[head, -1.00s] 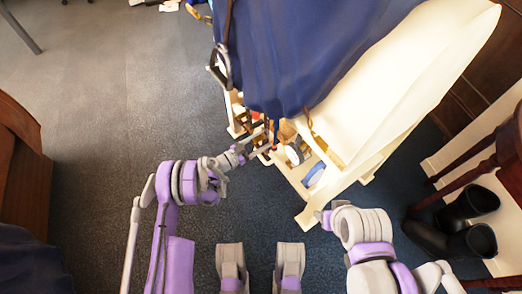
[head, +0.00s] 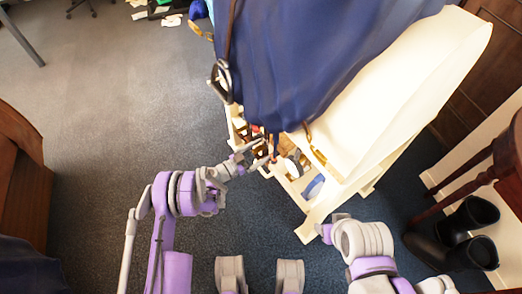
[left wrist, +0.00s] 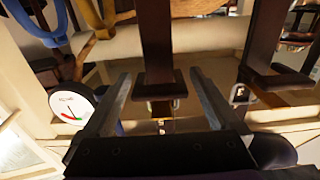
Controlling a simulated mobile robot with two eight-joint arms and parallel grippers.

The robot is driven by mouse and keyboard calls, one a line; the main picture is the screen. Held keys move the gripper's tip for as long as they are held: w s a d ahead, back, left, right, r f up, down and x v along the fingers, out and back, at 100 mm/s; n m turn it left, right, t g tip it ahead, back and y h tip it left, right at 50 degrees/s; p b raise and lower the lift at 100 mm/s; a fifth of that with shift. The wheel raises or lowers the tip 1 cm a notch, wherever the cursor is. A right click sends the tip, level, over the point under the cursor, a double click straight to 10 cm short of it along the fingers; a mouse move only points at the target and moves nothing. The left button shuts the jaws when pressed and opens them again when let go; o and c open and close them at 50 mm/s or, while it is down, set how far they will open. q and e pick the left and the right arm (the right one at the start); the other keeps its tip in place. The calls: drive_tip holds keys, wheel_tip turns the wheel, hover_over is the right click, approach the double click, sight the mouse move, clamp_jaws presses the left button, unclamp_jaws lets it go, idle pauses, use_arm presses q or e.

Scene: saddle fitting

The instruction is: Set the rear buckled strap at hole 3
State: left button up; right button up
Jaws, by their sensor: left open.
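My left gripper (head: 257,155) is open at the near end of the cream stand, below the blue cover. In the left wrist view its two fingers (left wrist: 163,103) stand either side of a dark brown strap (left wrist: 157,45), apart from it. This strap hangs down and ends in a wider dark piece, with a small metal buckle (left wrist: 161,105) just below. A second dark strap (left wrist: 265,45) hangs to the right, with metal hardware (left wrist: 240,94) near its lower end. I cannot tell which strap is the rear one, and no holes can be read. My right gripper's fingers cannot be made out.
The cream stand (head: 400,95) carries the blue cover (head: 300,60). A metal stirrup (head: 222,82) hangs at its left. A white dial (left wrist: 72,106) is left of my fingers. Black boots (head: 465,235) stand at right. The floor at left is clear.

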use_arm(q)
drive_tip(key=p+v, duration=0.1)
drive_tip(key=v, duration=0.9)
drive_tip(key=shift+s+a, duration=0.2)
drive_tip(key=shift+a, duration=0.05)
idle(0.4)
